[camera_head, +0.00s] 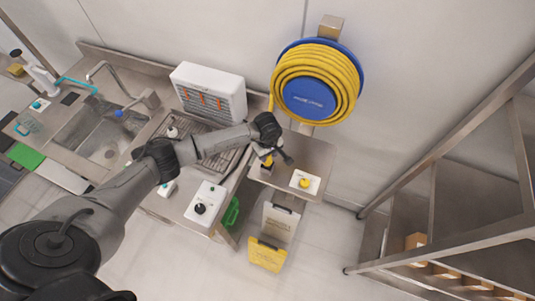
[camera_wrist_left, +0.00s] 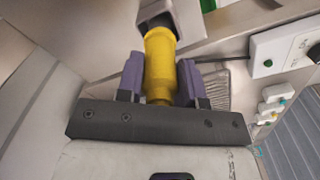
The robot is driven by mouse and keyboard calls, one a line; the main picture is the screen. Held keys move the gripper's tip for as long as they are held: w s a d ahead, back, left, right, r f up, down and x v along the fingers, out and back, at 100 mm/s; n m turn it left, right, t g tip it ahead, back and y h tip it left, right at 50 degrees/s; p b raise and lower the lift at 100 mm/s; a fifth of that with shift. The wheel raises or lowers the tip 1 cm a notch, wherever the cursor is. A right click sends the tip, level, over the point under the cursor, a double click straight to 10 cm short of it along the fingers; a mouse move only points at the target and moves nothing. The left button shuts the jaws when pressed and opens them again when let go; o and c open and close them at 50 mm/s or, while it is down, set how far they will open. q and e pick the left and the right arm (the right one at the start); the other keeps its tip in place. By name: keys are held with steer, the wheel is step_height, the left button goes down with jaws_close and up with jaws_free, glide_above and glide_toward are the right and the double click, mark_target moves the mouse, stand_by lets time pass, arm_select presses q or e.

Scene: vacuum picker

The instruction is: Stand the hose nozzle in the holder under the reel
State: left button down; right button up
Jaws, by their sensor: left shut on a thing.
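The yellow hose nozzle (camera_wrist_left: 160,62) is held between the purple finger pads of my left gripper (camera_wrist_left: 160,82). In the head view the left gripper (camera_head: 269,157) is over the steel shelf below the reel, and the nozzle (camera_head: 267,160) shows as a small yellow piece there. In the wrist view the far end of the nozzle meets the dark mouth of a grey metal holder (camera_wrist_left: 188,17). How deep it sits in the holder is hidden. The blue reel (camera_head: 310,97) with coiled yellow hose hangs on the wall above. The right gripper is not in view.
A white box with a yellow button (camera_head: 305,182) sits on the steel shelf (camera_head: 312,153), right of the gripper. A white slotted unit (camera_head: 209,92) and a sink (camera_head: 95,132) are to the left. A yellow sign (camera_head: 267,255) stands on the floor, and a metal rack (camera_head: 455,150) is at right.

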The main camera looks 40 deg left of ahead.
arm_select(q)
steer(key=shift+f, duration=0.5)
steer(key=shift+f, duration=0.15)
steer(key=c, duration=0.8)
jaws_free()
steer(key=shift+o, duration=0.2)
